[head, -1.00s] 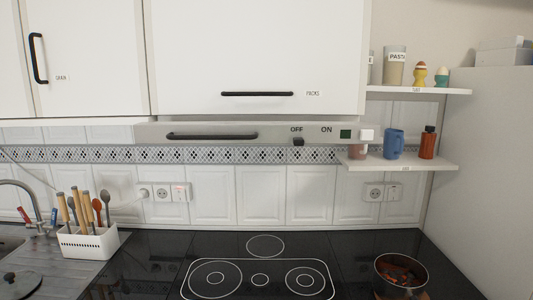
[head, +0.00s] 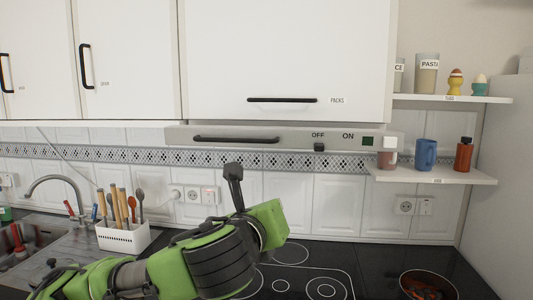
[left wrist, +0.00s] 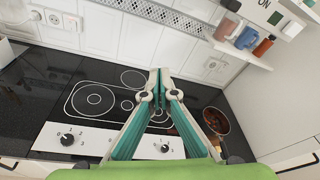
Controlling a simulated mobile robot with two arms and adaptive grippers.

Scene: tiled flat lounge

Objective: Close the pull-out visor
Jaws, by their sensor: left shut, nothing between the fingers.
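The visor (head: 290,140) is a long grey panel under the white upper cabinet, with a black bar handle (head: 236,139) and an OFF/ON slider switch (head: 319,147). How far it stands out from the cabinet is hard to judge. My left gripper (head: 233,168) is raised in front of the wall tiles, above the hob and below the visor's handle, apart from it. It is shut and empty. In the left wrist view its fingertips (left wrist: 160,74) meet above the hob; only the ON end of the panel (left wrist: 268,12) shows at the top right. My right gripper is not in view.
The black hob (head: 290,254) lies below, with a pot (head: 428,286) at its right. Shelves (head: 440,175) with a blue mug (head: 426,154) and a red bottle (head: 464,154) stand right of the visor. A white utensil holder (head: 123,238) is by the sink.

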